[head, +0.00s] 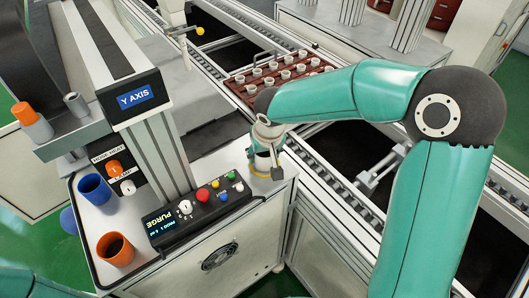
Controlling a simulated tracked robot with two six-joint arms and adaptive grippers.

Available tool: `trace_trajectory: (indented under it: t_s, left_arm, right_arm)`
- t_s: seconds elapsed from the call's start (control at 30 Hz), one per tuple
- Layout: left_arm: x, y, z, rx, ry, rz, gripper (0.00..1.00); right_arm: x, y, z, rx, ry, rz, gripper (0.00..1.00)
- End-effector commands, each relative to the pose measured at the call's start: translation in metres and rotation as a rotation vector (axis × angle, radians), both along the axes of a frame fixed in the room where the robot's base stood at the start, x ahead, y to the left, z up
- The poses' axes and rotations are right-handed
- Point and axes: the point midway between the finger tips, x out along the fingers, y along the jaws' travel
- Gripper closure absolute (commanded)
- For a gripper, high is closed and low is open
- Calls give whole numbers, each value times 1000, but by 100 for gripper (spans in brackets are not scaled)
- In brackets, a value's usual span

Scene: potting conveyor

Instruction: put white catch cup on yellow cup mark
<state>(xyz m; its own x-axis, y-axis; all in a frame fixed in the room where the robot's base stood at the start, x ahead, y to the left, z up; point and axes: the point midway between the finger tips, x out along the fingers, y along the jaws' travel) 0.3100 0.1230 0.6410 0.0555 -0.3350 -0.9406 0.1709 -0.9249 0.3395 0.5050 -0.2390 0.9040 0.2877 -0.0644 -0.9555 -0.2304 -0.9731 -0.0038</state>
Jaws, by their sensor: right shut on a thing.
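My right gripper (268,158) points down over the right end of the white machine top. It is shut on the white catch cup (261,163), which is mostly hidden behind the fingers. Part of the yellow cup mark (257,174) shows as a yellow edge right below the cup. The cup looks upright and at or very near the mark; I cannot tell whether it touches the surface. My left gripper is not in view.
A black control box (197,213) with coloured buttons stands left of the gripper. A blue cup (94,188) and an orange cup (115,249) stand farther left. A grey column (161,150) rises behind the box. A brown tray (240,91) of small pots lies on the conveyor behind.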

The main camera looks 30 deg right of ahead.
Motion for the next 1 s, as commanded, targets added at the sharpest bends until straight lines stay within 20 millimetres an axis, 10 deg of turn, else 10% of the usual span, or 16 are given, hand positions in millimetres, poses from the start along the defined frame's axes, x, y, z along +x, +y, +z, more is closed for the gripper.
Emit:
trace_trajectory:
  t_s: [0.1,0.13,0.3,0.73,1.0]
  left_arm:
    - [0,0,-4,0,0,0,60]
    - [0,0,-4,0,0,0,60]
    - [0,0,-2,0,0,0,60]
    - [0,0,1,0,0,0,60]
    - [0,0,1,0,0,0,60]
  right_arm:
    - [0,0,-3,0,-1,0,73]
    - [0,0,-2,0,0,0,43]
    - [0,0,-1,0,0,0,18]
    - [-1,0,5,0,-2,0,18]
    - [-13,3,49,0,-6,-1,18]
